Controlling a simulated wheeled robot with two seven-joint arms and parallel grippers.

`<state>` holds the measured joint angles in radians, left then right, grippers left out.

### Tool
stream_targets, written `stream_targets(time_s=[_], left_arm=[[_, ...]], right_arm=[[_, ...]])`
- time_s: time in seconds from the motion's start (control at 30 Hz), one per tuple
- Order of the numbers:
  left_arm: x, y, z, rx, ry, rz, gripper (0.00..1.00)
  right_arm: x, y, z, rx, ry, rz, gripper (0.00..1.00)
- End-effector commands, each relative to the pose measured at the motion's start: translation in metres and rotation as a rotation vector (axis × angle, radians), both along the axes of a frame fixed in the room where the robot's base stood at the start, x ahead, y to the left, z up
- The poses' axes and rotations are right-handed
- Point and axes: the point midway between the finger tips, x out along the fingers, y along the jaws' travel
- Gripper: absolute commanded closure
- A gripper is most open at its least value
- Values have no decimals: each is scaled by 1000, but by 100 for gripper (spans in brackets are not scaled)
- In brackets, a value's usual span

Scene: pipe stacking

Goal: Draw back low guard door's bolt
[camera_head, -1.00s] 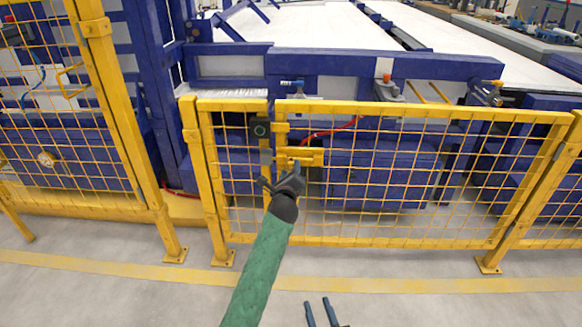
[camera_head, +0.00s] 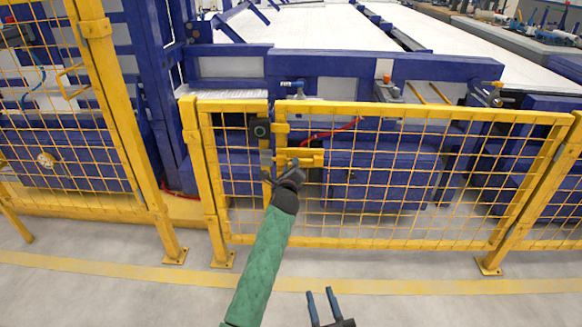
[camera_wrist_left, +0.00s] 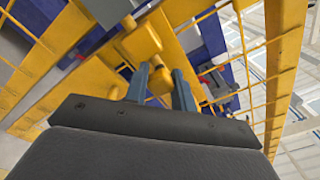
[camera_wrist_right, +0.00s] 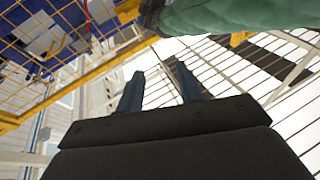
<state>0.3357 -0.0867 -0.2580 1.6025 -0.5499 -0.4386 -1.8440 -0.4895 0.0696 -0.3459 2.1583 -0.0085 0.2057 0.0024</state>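The low guard door (camera_head: 400,180) is a yellow mesh panel, standing closed. Its yellow bolt (camera_head: 312,157) lies level near the door's left edge; a grey plate (camera_head: 266,157) is at its left end. My left gripper (camera_head: 288,167) is just below and in front of the bolt. In the left wrist view my left gripper (camera_wrist_left: 160,80) has its fingers apart, with a yellow part of the bolt (camera_wrist_left: 140,43) just beyond and between the tips; contact cannot be told. My right gripper (camera_head: 322,298) is open and empty, low in front of the door; it also shows in the right wrist view (camera_wrist_right: 159,75).
A taller yellow mesh fence (camera_head: 70,130) stands at the left. Blue machinery (camera_head: 380,180) is behind the mesh. The grey floor in front is clear.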

Motion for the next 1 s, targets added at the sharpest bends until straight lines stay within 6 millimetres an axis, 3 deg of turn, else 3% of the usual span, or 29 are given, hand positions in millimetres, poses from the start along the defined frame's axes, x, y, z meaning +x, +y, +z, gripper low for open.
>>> stream_targets(time_s=[0.3, 0.5, 0.7, 0.83, 1.0], left_arm=[[1, -4, 2, 2, -2, 1, 100], [1, -24, 3, 1, -1, 0, 100], [1, -50, 3, 1, -2, -1, 100], [1, -58, 3, 0, -4, 1, 100], [1, -60, 4, 1, -6, 0, 100]], right_arm=[[0, 0, -1, -1, 10, 2, 64], [-3, 4, -64, -46, 192, 14, 64], [-11, 4, -109, -77, 330, 25, 64], [-14, 4, -122, -86, 369, 28, 64], [-14, 4, -124, -87, 376, 28, 64]])
